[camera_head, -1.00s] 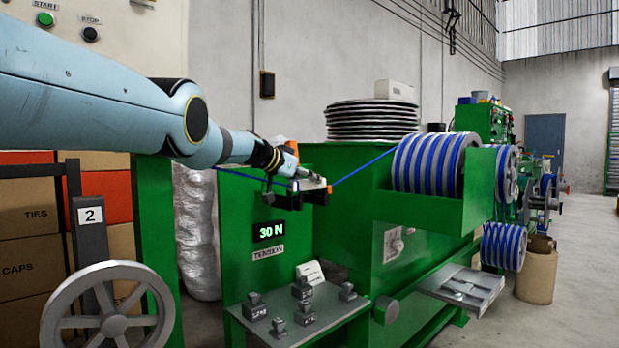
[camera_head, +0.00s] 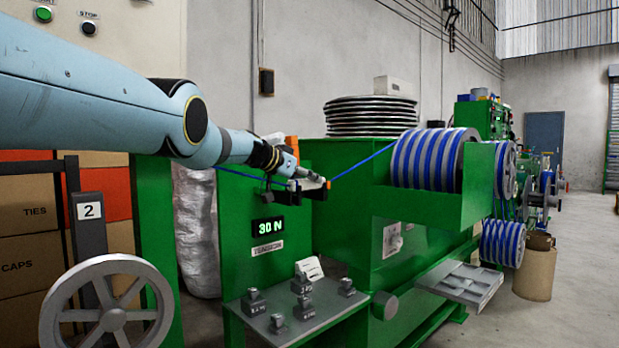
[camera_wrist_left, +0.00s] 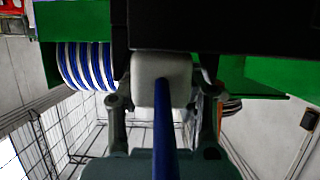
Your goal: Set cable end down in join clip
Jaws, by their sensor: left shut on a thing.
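The blue cable (camera_head: 362,163) runs from the striped spool down to the join clip (camera_head: 314,184), a small pale and black holder on the green machine's bracket. More blue cable (camera_head: 240,173) shows left of the clip. My left gripper (camera_head: 298,178) is at the clip, shut on the cable end. In the left wrist view, the cable (camera_wrist_left: 163,130) runs up the middle to a white block (camera_wrist_left: 160,75), with the fingers of my left gripper (camera_wrist_left: 161,100) on both sides. I cannot tell whether the end sits in the clip. My right gripper is not in view.
A green machine (camera_head: 345,230) fills the middle, with a 30 N display (camera_head: 270,226). A spool of blue cable (camera_head: 432,160) is at its right. Small weights (camera_head: 302,284) stand on a low shelf. A grey handwheel (camera_head: 108,315) is at lower left.

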